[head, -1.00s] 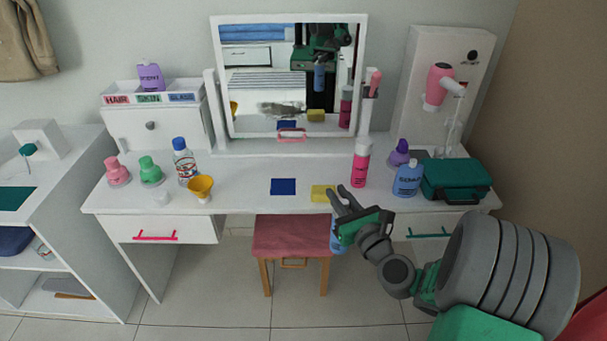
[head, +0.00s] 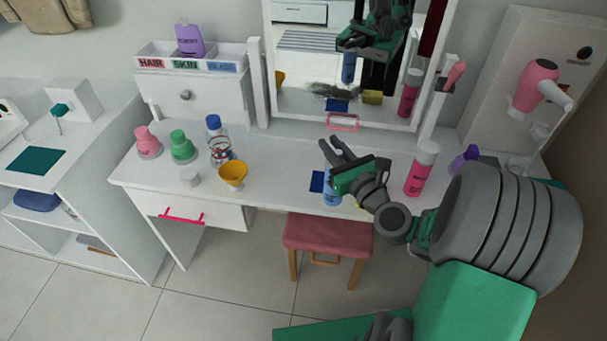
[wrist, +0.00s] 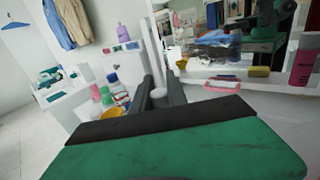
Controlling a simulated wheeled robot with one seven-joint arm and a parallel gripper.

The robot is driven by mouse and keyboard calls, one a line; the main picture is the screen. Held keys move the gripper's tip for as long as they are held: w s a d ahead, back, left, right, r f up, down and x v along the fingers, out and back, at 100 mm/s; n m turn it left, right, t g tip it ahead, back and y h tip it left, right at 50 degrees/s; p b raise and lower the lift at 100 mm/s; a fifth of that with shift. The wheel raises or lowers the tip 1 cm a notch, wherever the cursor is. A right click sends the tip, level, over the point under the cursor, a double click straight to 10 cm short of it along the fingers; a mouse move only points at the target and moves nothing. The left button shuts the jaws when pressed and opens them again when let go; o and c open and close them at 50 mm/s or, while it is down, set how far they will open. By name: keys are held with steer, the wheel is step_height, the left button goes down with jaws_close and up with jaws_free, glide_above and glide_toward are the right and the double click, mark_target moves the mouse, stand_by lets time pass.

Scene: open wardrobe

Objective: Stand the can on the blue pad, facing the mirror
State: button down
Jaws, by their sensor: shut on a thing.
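My gripper (head: 331,149) is shut on a blue can (head: 332,196) over the front of the white dressing table. The can hangs below the fingers, roughly upright, and is partly hidden by the gripper. The blue pad (head: 317,182) shows just left of the can, partly covered by it; I cannot tell whether they touch. The mirror (head: 300,97) stands behind, reflecting my gripper and the can. In the wrist view, a pale round top (wrist: 158,96) sits between the fingers, probably the can's.
A pink spray can (head: 420,175) stands right of my gripper. A yellow cup (head: 233,174), a clear bottle (head: 219,152), and pink and green bottles (head: 182,148) stand left. A red stool (head: 326,237) is below. Bare tabletop lies between cup and pad.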

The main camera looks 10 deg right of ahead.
steer(key=s+a+r+n+y+b, duration=0.2)
steer(key=s+a+r, duration=0.15)
steer(key=r, duration=0.35)
steer(key=w+d+f+g+b, duration=0.1)
steer(key=w+d+f+b, duration=0.2)
steer(key=w+f, duration=0.9)
steer(key=shift+w+d+f, duration=0.2)
steer(key=shift+w+f, duration=0.05)
steer(key=shift+w, duration=0.85)
steer(key=c, duration=1.3)
jaws_free()
